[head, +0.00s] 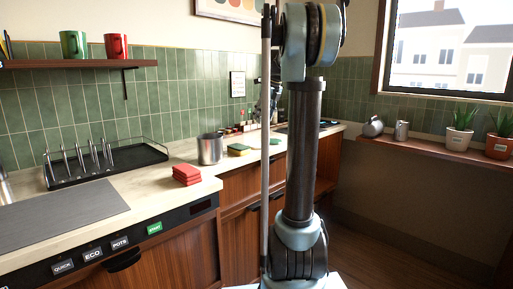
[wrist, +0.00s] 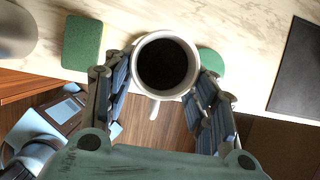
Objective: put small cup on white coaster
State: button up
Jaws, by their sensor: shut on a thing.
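A white small cup (wrist: 137,72) with a dark inside and its handle pointing toward my palm is in the middle of the wrist view. My gripper (wrist: 163,75) is shut on it, with one finger on each side. The cup is over the front edge of the pale counter; I cannot tell its height above it. A green round piece (wrist: 210,61), perhaps a coaster, shows partly behind the cup on the right. I cannot make out a white coaster in either view. In the head view my column hides part of the counter, and the cup cannot be made out.
A green sponge (wrist: 83,43) lies left of the cup, also in the head view (head: 238,149). A metal pot (head: 210,149) and red folded cloths (head: 187,174) stand nearby. A dark slab (wrist: 298,70) lies at the right of the wrist view. Pale counter between is bare.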

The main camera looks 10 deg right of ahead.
jog(key=shift+a, duration=0.5)
jog(key=shift+f, duration=0.15)
send_near(258, 144)
jog(key=shift+s+x, duration=0.2)
jog(key=shift+x, duration=2.2)
jog(key=shift+a+f, duration=0.15)
jog(key=o, duration=1.3)
jog(key=v, duration=1.2)
